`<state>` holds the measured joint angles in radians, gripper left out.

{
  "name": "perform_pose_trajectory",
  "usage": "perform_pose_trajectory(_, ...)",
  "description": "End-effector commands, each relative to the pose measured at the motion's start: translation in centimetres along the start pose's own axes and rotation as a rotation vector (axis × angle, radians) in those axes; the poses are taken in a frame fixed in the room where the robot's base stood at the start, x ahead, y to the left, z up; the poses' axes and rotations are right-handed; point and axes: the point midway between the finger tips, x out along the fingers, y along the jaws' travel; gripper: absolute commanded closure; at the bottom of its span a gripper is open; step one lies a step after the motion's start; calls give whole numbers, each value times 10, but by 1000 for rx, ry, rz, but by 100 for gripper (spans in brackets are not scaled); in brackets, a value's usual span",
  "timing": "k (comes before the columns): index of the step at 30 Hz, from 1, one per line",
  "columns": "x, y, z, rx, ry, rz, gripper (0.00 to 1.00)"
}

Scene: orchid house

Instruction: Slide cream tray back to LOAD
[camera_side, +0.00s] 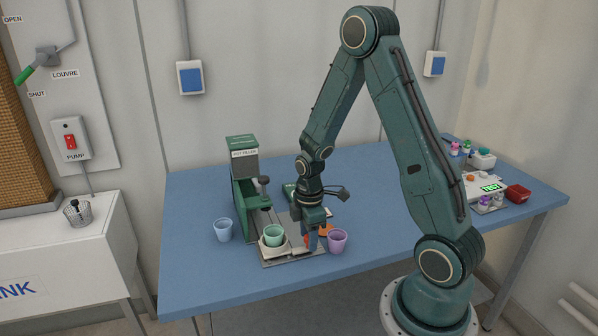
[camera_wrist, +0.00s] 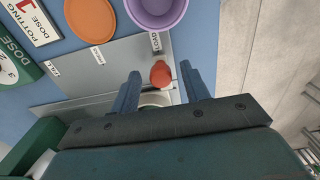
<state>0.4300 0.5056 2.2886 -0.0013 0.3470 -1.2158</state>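The cream tray (camera_side: 264,252) sits on a grey metal plate (camera_side: 291,259) toward its left part, with a green pot (camera_side: 274,235) standing in it. A red knob (camera_side: 306,240) is just right of the tray; its join to the tray cannot be made out. My gripper (camera_side: 313,244) points down at the plate's right part. In the wrist view my gripper (camera_wrist: 160,82) is open, with the red knob (camera_wrist: 160,74) between its fingers and gaps on both sides. The LOAD label (camera_wrist: 155,42) is at the plate's right end there. My gripper's body hides most of the tray.
The green pot filler (camera_side: 243,185) stands behind and left of the tray. A purple pot (camera_side: 338,241) is close on the right of my gripper. An orange disc (camera_side: 326,230) lies behind. A pale blue pot (camera_side: 223,230) stands left. The front table strip is clear.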

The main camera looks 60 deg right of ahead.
Motion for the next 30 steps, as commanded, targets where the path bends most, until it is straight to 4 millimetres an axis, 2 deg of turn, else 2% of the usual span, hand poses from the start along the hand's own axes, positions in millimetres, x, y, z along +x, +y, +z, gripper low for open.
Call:
perform_pose_trajectory(11,-2,0,0,1,-1,0,55)
perform_pose_trajectory(30,-36,1,0,1,0,2,55)
